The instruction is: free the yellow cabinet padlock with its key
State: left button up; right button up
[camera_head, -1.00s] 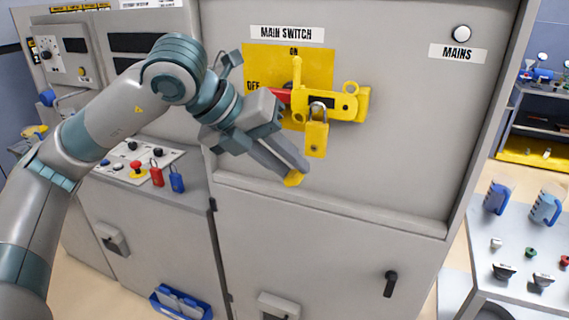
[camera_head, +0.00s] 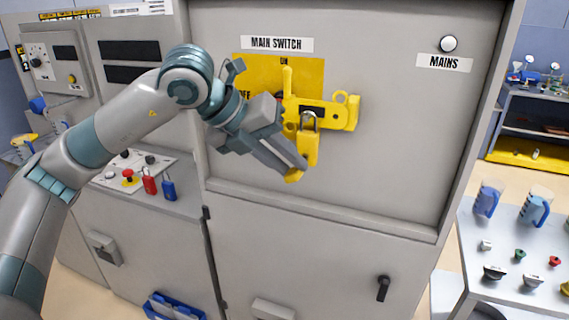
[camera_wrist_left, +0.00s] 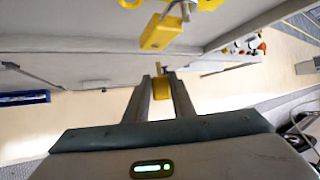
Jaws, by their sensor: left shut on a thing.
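The yellow padlock (camera_head: 311,148) hangs by its steel shackle from the yellow lockout bar (camera_head: 330,112) on the main switch, upright and looking closed. In the left wrist view the padlock (camera_wrist_left: 160,32) is at top centre, above and beyond the fingertips. My left gripper (camera_head: 291,168) is shut on the yellow key (camera_head: 293,177), just below and left of the padlock. The key's yellow head (camera_wrist_left: 161,88) shows between the fingers in the wrist view. The key's tip appears apart from the padlock; the keyhole is hard to make out. My right gripper is not in view.
The switch sits on a yellow plate (camera_head: 312,72) on the grey cabinet (camera_head: 400,170). A ledge with a red padlock (camera_head: 149,181) and a blue padlock (camera_head: 168,189) is at left. A side table (camera_head: 475,225) with blue jugs stands at right.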

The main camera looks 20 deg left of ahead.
aim_at(290, 181)
pick_arm(q)
jog(key=shift+w, duration=0.95)
jog(key=shift+w, duration=0.1)
dwell(0.5)
dwell(0.5)
jog(key=shift+s+b, duration=0.5)
jog(key=shift+s, duration=0.15)
jog(key=shift+s+b, duration=0.95)
jog(key=shift+s, duration=1.3)
jog(key=shift+s+a+f+b, duration=0.1)
jog(key=shift+s+a+b, duration=0.25)
jog(key=shift+s, duration=0.35)
